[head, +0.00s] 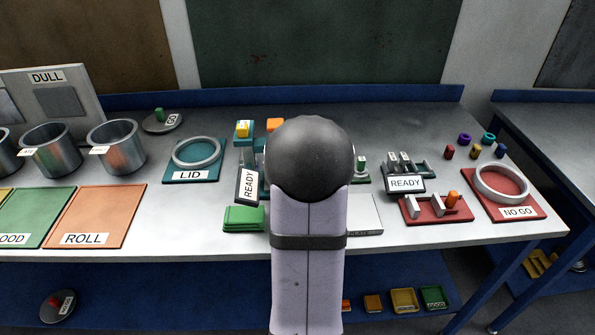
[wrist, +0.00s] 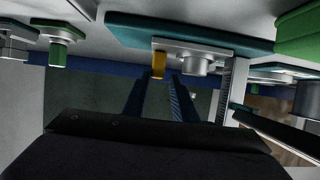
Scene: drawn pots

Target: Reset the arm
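My arm, with a dark round joint and a pale link, rises through the middle of the head view and hides my gripper there. In the wrist view, which looks upside down, my gripper (wrist: 160,84) shows two dark blue fingers set apart with a gap between them. It looks open and holds nothing. A yellow piece (wrist: 158,65) on a grey fixture appears just beyond the fingertips; I cannot tell whether they touch. A yellow-topped piece on a teal stand (head: 243,129) shows left of my arm in the head view.
Left are metal pots (head: 117,148), an orange ROLL mat (head: 92,218) and a LID ring (head: 196,152). Near my arm stand a READY sign (head: 247,187) and green blocks (head: 243,219). Right are another READY fixture (head: 405,183), a red fixture (head: 437,209) and a NO GO ring (head: 502,184).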

